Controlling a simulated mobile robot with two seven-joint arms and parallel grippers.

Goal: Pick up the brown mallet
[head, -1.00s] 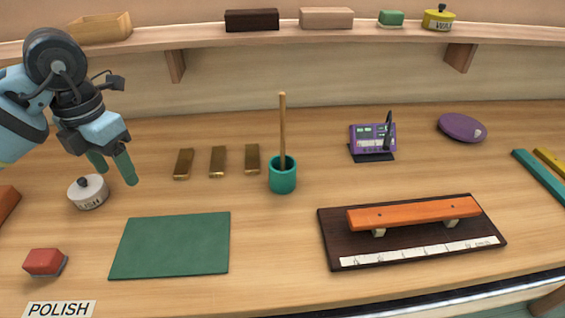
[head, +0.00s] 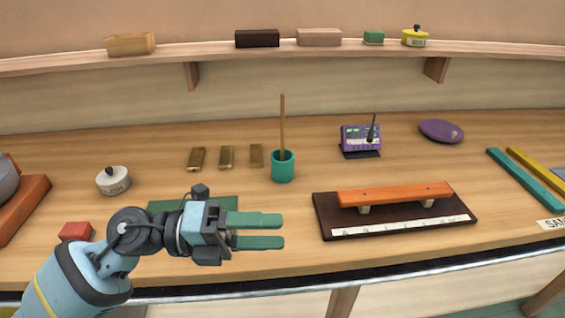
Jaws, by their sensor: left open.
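The brown mallet (head: 282,122) stands upright in a teal cup (head: 283,172) near the middle of the bench. Only its long wooden stick shows; its lower end is hidden in the cup. My left gripper (head: 284,231) is open and empty, with its green fingers pointing right. In the picture it is below the cup, over the front part of the bench, and apart from the mallet. My right gripper is not in view.
An orange bar on a dark board (head: 324,222) lies right of the gripper. Several brass blocks (head: 227,157) lie left of the cup. A purple device (head: 361,138) stands behind right. A green mat (head: 222,203) is partly hidden by my left arm.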

